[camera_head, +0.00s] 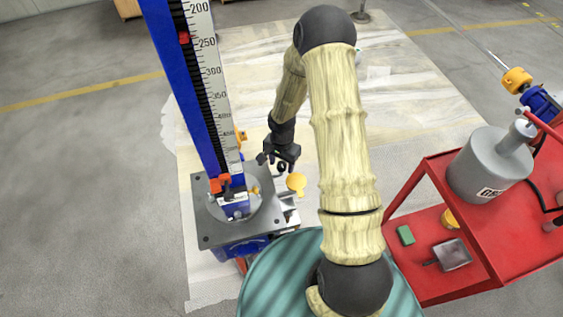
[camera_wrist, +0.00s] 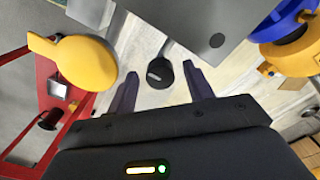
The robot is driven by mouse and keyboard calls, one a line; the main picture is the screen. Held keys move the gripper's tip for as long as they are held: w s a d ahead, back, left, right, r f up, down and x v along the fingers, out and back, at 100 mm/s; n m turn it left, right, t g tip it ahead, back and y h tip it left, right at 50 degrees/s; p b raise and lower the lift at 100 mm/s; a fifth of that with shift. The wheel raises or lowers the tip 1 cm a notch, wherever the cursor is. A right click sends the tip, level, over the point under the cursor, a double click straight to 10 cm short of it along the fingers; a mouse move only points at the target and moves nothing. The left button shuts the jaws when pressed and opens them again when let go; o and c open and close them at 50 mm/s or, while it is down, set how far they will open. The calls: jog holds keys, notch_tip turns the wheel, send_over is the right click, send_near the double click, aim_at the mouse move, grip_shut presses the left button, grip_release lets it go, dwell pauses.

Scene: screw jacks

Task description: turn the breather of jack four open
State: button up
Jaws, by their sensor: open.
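A black round knob (camera_wrist: 160,72) with a pale slot-like mark shows in the wrist view, in line with the gap between my fingertips. It looks like the breather, though no label is readable. My gripper (camera_wrist: 160,80) is open with one finger on each side of the knob in the picture; I cannot tell whether either touches it. In the head view my gripper (camera_head: 277,162) is just right of the jack's blue column (camera_head: 190,85), above the edge of its grey top plate (camera_head: 212,232). No jack number is legible.
A yellow paddle-shaped part (camera_head: 296,182) sits close beside my gripper; it also shows in the wrist view (camera_wrist: 80,60). A yellow-and-blue fitting (camera_wrist: 290,55) is at right there. A red cart (camera_head: 470,265) with a grey cylinder (camera_head: 488,165) stands at right. Floor at left is clear.

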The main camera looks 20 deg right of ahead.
jog(key=c, duration=1)
